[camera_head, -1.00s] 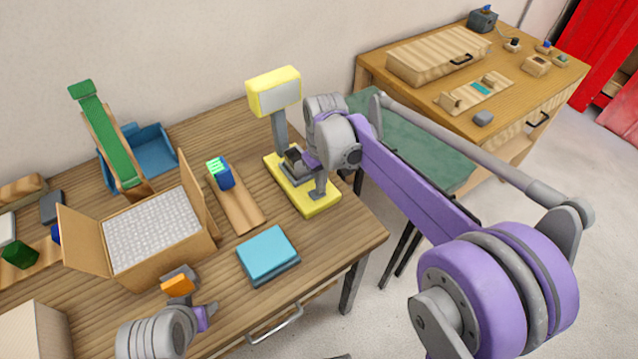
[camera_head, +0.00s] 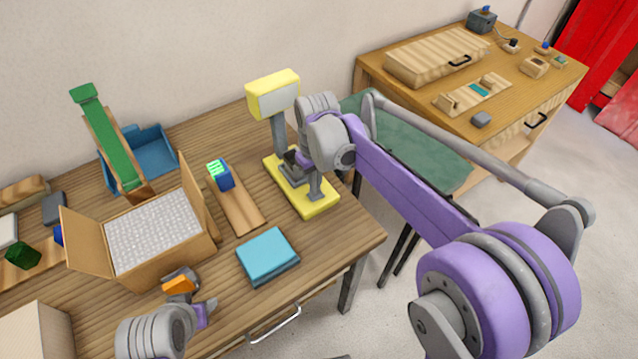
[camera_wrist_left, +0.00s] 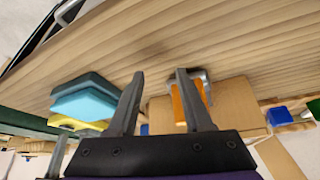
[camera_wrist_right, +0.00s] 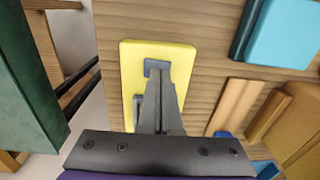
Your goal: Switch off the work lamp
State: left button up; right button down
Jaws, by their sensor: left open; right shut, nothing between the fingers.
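The work lamp has a yellow head (camera_head: 273,94) with a plain grey face, a grey post (camera_head: 279,132) and a yellow base (camera_head: 318,204) on the wooden table. My right gripper (camera_head: 292,160) is shut and empty, low over the base beside the post. In the right wrist view its closed fingers (camera_wrist_right: 160,85) point down over the yellow base (camera_wrist_right: 183,58). A grey fitting (camera_wrist_right: 157,66) on the base shows around the fingertips; the fingers partly hide it, and contact cannot be told. My left gripper (camera_wrist_left: 158,85) is open and empty, above the table's front.
A teal block (camera_head: 266,254) lies in front of the lamp. A wooden strip with a blue device (camera_head: 221,174) lies left of it. An open carton (camera_head: 160,268), an orange-and-grey item (camera_head: 179,283) and a green ramp (camera_head: 107,142) stand further left. A second table (camera_head: 530,95) is at right.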

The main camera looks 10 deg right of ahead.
pick_arm(q)
jog(key=r, duration=0.1)
jog(key=r+p, duration=0.1)
jog(key=shift+w+r, duration=0.2)
jog(key=shift+r, duration=0.1)
pick_arm(e)
jog(key=r, duration=0.3)
jog(key=shift+w+d+r, duration=0.15)
jog(key=shift+w+d, duration=0.1)
jog(key=shift+d, duration=0.05)
pick_arm(q)
jog(key=shift+w+d+f, duration=0.1)
jog(key=shift+d+f, duration=0.1)
jog(key=shift+d, duration=0.25)
pick_arm(e)
notch_tip(320, 180, up, 3)
jog(key=d, duration=0.1)
pick_arm(q)
jog(key=shift+a+r, duration=0.15)
jog(key=shift+a, duration=0.05)
pick_arm(e)
notch_tip(320, 180, up, 5)
send_over(321, 193)
pick_arm(q)
jog(key=shift+d, duration=0.1)
pick_arm(e)
jog(key=shift+w+d+r, duration=0.1)
jog(key=shift+d+r, duration=0.1)
jog(key=shift+r, duration=0.35)
